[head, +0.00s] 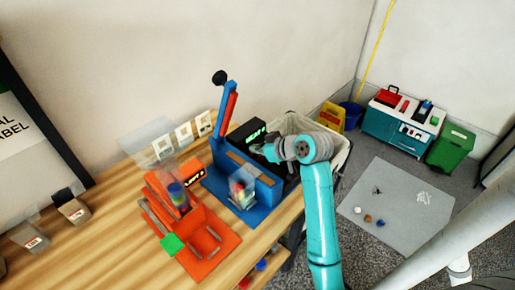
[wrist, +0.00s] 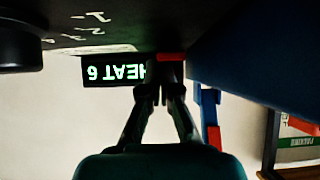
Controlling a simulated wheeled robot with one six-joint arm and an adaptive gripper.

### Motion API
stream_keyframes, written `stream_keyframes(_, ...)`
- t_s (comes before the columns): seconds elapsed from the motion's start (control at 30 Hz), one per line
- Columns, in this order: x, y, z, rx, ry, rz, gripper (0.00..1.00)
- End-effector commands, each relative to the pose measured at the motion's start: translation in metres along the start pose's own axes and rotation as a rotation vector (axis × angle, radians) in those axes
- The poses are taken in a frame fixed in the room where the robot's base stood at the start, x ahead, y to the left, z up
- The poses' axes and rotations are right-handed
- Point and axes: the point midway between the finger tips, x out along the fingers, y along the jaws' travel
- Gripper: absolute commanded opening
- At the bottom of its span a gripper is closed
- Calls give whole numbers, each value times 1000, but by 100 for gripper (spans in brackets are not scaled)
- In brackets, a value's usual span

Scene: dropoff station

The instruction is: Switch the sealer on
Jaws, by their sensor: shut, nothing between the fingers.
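The blue sealer (head: 266,196) stands on the wooden bench, its long lever (head: 226,112) raised. Its black control box (head: 246,134) carries a lit green display; in the wrist view the display (wrist: 113,71) is upside down and reads "HEAT 6". A small red part (wrist: 170,57), which looks like a switch, is beside the display on the dark panel. My gripper (head: 268,151) is at the control box. In the wrist view my gripper (wrist: 168,85) is shut and empty, its tips at or just below the red part; contact cannot be told. The fingers cover part of the display's edge.
An orange machine (head: 212,238) stands left of the sealer. A clear pack with coloured contents (head: 242,187) is on the sealer's front. A round black knob (wrist: 20,45) protrudes from the panel. A pale bin (head: 341,158) is behind my arm.

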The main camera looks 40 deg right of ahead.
Motion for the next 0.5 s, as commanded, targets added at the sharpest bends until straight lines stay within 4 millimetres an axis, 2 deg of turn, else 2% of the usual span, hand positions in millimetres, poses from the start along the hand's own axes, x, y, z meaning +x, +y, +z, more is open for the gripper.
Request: stream_keyframes(0.5, -12, 0, 10, 2, -3, 0, 0)
